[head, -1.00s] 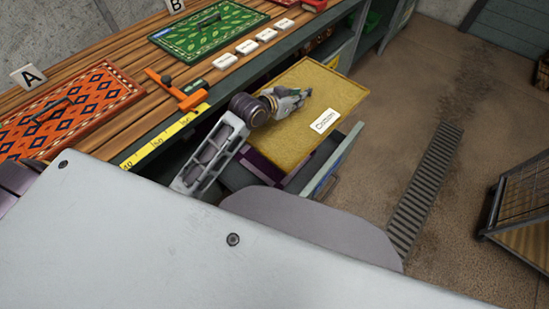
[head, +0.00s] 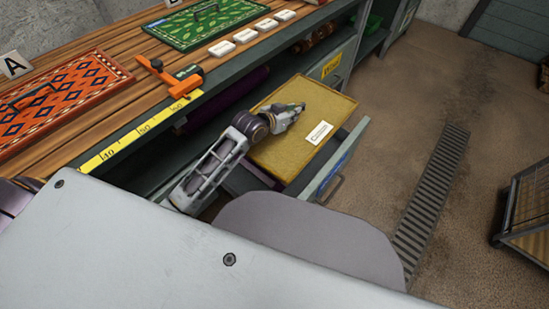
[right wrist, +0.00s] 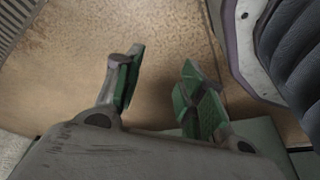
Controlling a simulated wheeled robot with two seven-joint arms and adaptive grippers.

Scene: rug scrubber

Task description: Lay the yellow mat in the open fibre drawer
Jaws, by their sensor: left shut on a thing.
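The yellow mat (head: 320,110) lies flat over the open drawer (head: 344,156) in the head view, with a white card on top. Its right edge is close to the drawer's front panel. I cannot tell whether it touches the drawer bottom. My left gripper (head: 292,112) is shut on the mat near its middle; the fingers hide the exact grip. My right gripper (right wrist: 160,85) is open and empty in the right wrist view, above brown floor.
The wooden bench top holds a red patterned mat (head: 60,100), a green mat (head: 208,24), an orange tool (head: 165,78) and several white blocks. A yellow ruler (head: 140,133) runs along its edge. A floor grate (head: 432,195) and a wire-sided cart (head: 525,210) are at right.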

